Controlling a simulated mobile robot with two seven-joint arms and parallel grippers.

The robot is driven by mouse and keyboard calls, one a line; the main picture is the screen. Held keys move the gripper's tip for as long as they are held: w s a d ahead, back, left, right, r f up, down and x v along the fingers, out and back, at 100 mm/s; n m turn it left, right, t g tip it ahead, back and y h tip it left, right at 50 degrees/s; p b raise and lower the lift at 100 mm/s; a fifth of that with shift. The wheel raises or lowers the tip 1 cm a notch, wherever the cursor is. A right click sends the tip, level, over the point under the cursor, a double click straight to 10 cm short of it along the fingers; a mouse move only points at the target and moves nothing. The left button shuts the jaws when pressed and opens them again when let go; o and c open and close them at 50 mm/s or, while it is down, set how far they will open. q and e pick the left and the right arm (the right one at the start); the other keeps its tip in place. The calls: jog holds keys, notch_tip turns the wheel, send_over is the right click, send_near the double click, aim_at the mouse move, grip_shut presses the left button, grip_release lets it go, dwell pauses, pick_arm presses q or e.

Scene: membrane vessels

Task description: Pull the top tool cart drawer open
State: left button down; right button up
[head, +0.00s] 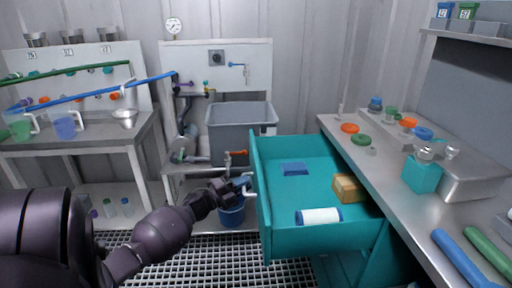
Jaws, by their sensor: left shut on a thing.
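The teal top drawer (285,242) of the tool cart is pulled well out to the left from under the worktop. In it lie a blue block (295,169), a tan box (348,188) and a white roll with blue ends (320,216). My left gripper (242,187) is at the drawer's front panel (262,200), shut on the pale drawer handle (250,193); the fingers partly hide the handle. My left arm reaches in from the lower left. My right gripper is not in view.
The steel worktop (392,182) on the right holds colored rings, a teal container (421,174) and pipes. A grey tank (240,125) stands behind, with a blue bucket (232,215) below it. A bench (85,143) with jugs stands at left. Grating floor shows left of the drawer.

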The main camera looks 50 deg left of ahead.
pick_arm(q)
jog(key=shift+s+a, duration=0.25)
jog(key=shift+s, duration=0.2)
jog(key=c, duration=1.1)
grip_release()
jog(key=shift+c, duration=0.2)
jog(key=p+v, duration=0.1)
jog(key=v, duration=1)
jog(key=shift+w, duration=0.15)
